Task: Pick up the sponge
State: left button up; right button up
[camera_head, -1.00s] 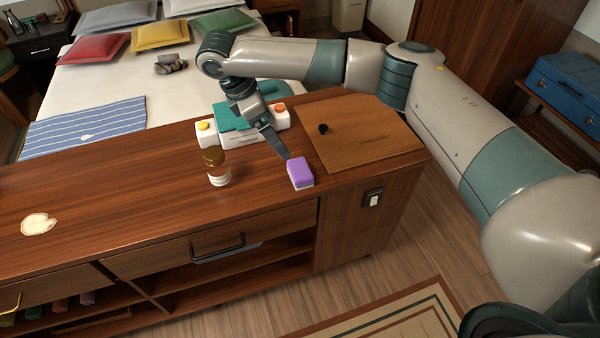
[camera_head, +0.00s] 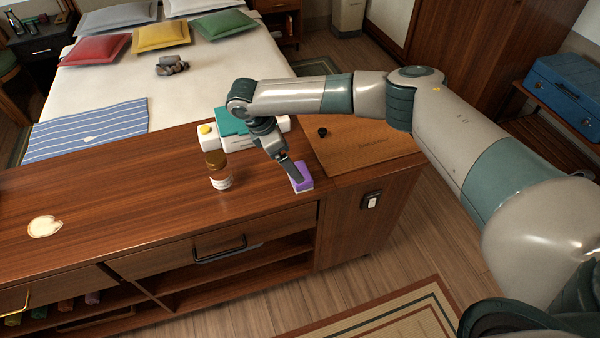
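The sponge (camera_head: 306,185) is a small purple block with a pale lower layer. It lies on the wooden counter near its front edge, just left of the brown board. My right gripper (camera_head: 297,177) reaches in from the right, and its dark fingers point down at the sponge. The fingertips overlap the sponge and hide part of its top. Only one finger shows clearly, so I cannot tell whether it is open or shut, or whether it touches the sponge. My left gripper is not in view.
A brown-capped jar (camera_head: 220,172) stands left of the sponge. A white and teal device (camera_head: 232,128) is behind, partly covered by my arm. A brown board (camera_head: 365,145) with a small black knob lies to the right. The counter's left side is mostly clear.

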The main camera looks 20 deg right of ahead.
jog(key=shift+x, duration=1.4)
jog(key=shift+p, duration=0.3)
jog(key=shift+f+p, duration=0.55)
jog(key=shift+f, duration=0.1)
jog(key=x, duration=0.1)
jog(key=p+x, duration=0.1)
jog(key=x, duration=0.1)
jog(key=shift+a+f, duration=0.2)
jog(key=shift+a, duration=0.1)
jog(key=shift+d+f, duration=0.2)
jog(key=shift+f, duration=0.2)
jog(key=c, duration=1.1)
